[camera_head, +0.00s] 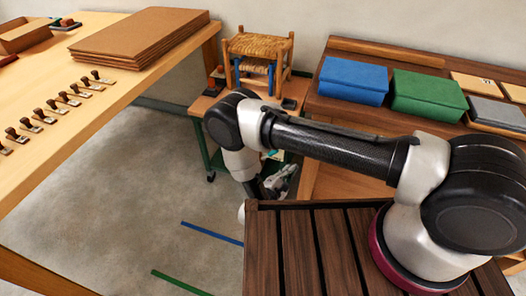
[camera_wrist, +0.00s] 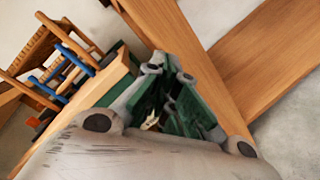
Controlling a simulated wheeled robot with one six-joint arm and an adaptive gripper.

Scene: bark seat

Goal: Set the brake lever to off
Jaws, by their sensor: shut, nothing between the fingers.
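My gripper (camera_wrist: 168,72) is shut and empty in the wrist view, its fingertips close together in front of dark green parts (camera_wrist: 188,112) of the small cart. In the head view my gripper (camera_head: 282,180) is low beside the cart (camera_head: 203,104), partly behind my arm. The cart has a wooden top, green legs and dark casters. I cannot make out the brake lever for certain in either view. A small pale piece (camera_wrist: 151,122) shows between the fingers against the green, but I cannot tell what it is. Contact with the cart is also unclear.
A woven-seat stool (camera_head: 258,48) with blue clamps stands on the cart. A long bench (camera_head: 120,75) with stamps and brown boards is at left. A side table (camera_head: 345,118) holds blue (camera_head: 353,80) and green boxes (camera_head: 428,95). Open grey floor (camera_head: 110,180) lies between.

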